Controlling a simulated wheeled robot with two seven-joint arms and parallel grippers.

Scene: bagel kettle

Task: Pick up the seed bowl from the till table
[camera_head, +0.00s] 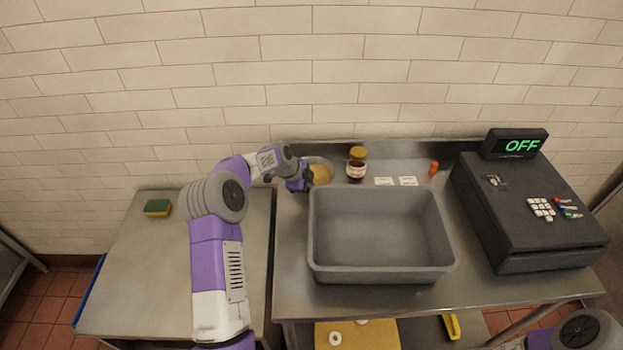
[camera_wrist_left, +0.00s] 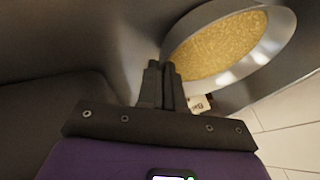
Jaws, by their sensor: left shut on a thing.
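The seed bowl (camera_head: 320,171) is at the back left of the till table (camera_head: 292,255), behind the grey tub and partly hidden by my left gripper (camera_head: 303,179). In the left wrist view it is a metal bowl full of golden seeds (camera_wrist_left: 215,50), tilted in the picture. There my left gripper's fingers (camera_wrist_left: 160,82) are close together at the bowl's near rim, shut on it. I cannot tell whether the bowl touches the table. My right gripper is out of view; only part of my right arm shows at the bottom right.
A large empty grey tub (camera_head: 382,274) stands just in front of the bowl. A jar (camera_head: 356,168), two white cards (camera_head: 396,181) and an orange item (camera_head: 434,168) are to its right. The till (camera_head: 530,215) fills the right end. A sponge (camera_head: 157,208) lies on the left table.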

